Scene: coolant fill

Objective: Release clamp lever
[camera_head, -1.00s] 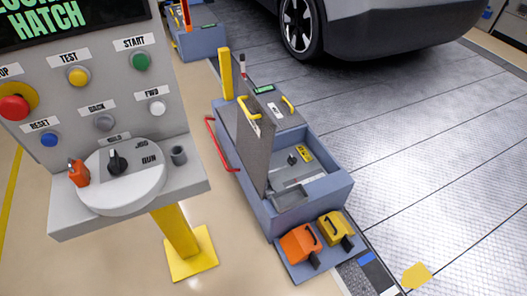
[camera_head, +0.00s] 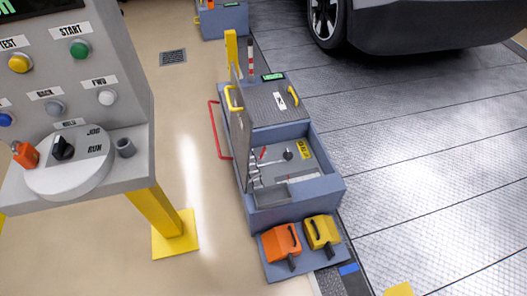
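A grey-blue floor box (camera_head: 322,193) stands open, with its dark hatch lid (camera_head: 240,135) upright at its left side. Inside the box, a small red-tipped part (camera_head: 263,153) with pale bars shows beside the lid; it may be the clamp lever, but it is too small to tell. A dark round knob (camera_head: 288,155) and a yellow label (camera_head: 305,150) are also inside. Neither of my grippers is in view.
A control panel (camera_head: 125,70) on a yellow post (camera_head: 160,215) stands at the left. A red rail (camera_head: 213,130) runs along the box's left side. Orange (camera_head: 281,243) and yellow (camera_head: 321,231) handled blocks sit on its front shelf. A car (camera_head: 420,25) stands behind. Floor between panel and box is clear.

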